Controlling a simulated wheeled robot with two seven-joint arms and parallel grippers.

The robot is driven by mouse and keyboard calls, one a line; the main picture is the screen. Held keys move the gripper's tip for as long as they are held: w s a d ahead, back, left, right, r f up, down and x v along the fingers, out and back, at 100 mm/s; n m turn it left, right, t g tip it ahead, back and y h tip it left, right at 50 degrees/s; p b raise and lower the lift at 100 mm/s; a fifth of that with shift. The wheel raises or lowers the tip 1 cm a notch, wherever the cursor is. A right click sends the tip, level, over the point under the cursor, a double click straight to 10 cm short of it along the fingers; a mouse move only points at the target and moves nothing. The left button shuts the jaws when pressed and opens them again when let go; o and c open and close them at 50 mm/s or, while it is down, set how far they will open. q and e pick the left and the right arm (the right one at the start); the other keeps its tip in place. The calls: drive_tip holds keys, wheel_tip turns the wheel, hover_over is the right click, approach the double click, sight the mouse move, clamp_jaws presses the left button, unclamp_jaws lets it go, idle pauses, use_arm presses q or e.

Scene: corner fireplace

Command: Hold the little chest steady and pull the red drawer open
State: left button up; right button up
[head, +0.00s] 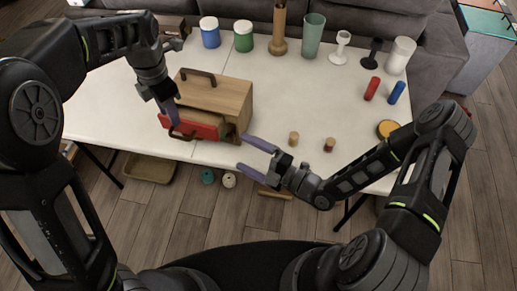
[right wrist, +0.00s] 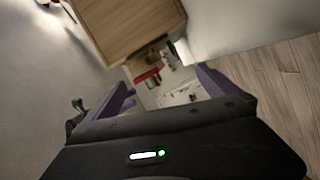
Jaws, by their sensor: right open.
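The little wooden chest (head: 232,96) stands near the front edge of the white table, with a dark handle (head: 197,75) on top. Its red drawer (head: 204,129) is low on the front and appears to stand out from it; a dark pull handle (head: 182,135) is on its face. My left gripper (head: 172,115) is at the chest's left front, fingers down by the red drawer; its grip is unclear. My right gripper (head: 243,153) is open and empty, right of the drawer and apart from it. The right wrist view shows the chest's wood (right wrist: 130,28) and some red (right wrist: 147,76) beyond the fingers.
Blue (head: 210,32) and green (head: 243,36) jars, a brown vase (head: 279,30), a glass (head: 312,38) and goblets line the back. Small cylinders (head: 293,139) stand right of the chest.

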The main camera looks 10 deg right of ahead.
drive_tip(key=d+n, duration=0.1)
drive_tip(key=w+d+n, duration=0.1)
drive_tip(key=d+n, duration=0.1)
drive_tip(key=shift+d, duration=0.2)
drive_tip(key=shift+x, duration=3.95)
drive_tip(key=shift+r, duration=0.1)
drive_tip(key=shift+c, duration=0.6)
